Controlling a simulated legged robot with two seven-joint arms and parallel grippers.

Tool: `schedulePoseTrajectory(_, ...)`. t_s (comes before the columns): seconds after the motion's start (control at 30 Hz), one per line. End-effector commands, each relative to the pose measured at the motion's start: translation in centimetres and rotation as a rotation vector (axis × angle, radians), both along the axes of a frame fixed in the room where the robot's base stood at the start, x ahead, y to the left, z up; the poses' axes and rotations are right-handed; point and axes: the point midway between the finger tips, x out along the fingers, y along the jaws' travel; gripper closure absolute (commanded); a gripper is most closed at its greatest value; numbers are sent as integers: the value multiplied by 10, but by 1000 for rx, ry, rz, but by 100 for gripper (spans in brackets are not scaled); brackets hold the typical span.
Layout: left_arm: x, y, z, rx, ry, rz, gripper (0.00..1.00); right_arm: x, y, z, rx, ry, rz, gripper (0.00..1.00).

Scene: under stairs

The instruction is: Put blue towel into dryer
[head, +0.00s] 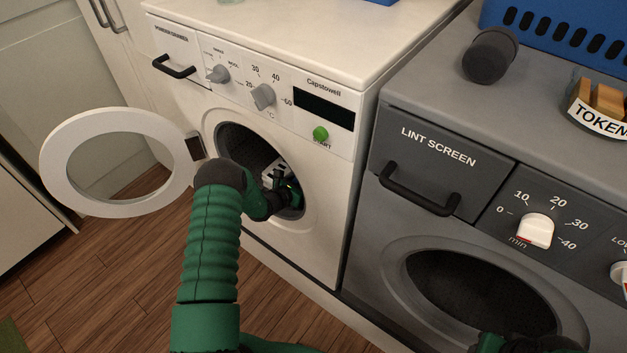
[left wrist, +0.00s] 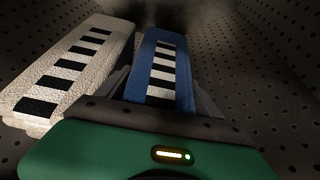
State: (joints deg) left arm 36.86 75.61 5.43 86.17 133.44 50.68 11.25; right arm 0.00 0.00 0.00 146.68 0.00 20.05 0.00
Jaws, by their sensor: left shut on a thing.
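The blue towel (left wrist: 183,75), with a black-and-white striped band, is in the perforated drum of the white washer (head: 325,200). My left gripper (head: 284,190) reaches through the washer's open door into the drum. In the left wrist view its jaws (left wrist: 160,100) are shut on the blue towel. A white towel (left wrist: 75,65) with black bars lies just left of it in the drum. The grey dryer (head: 375,245) stands right of the washer; its round front shows a dark perforated interior (head: 480,290). My right gripper (head: 525,344) is cut off at the bottom right, its jaws unclear.
The washer's round door (head: 62,165) is swung open to the left. On the dryer top are a dark grey cylinder (head: 489,55), a blue basket (head: 560,30) and a token tray (head: 595,120). The wooden floor (head: 130,260) in front is clear.

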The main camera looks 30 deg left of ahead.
Motion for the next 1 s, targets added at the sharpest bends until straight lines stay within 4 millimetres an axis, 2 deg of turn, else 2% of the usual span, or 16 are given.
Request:
schedulePoseTrajectory(0.17, 0, 0, 1, 1, -1, 0, 75, 0, 0, 0, 0, 0, 0, 64)
schedulePoseTrajectory(0.23, 1, 1, 8, 1, -2, 1, 75, 0, 0, 3, 0, 0, 0, 64)
schedulePoseTrajectory(0.5, 0, 1, 72, 1, -4, 2, 75, 0, 0, 23, 0, 0, 0, 64)
schedulePoseTrajectory(0.63, 0, 0, 94, 2, -3, 0, 75, 0, 0, 28, 0, 0, 0, 64)
schedulePoseTrajectory(0.73, 0, 0, 100, 2, -1, -1, 75, 0, 0, 29, 0, 0, 0, 64)
schedulePoseTrajectory(0.97, 0, 0, 101, 0, -1, 0, 75, 0, 0, 28, 0, 0, 0, 64)
schedulePoseTrajectory(1.0, 0, 0, 101, 0, -1, 0, 28, 0, 0, 28, 0, 0, 0, 64)
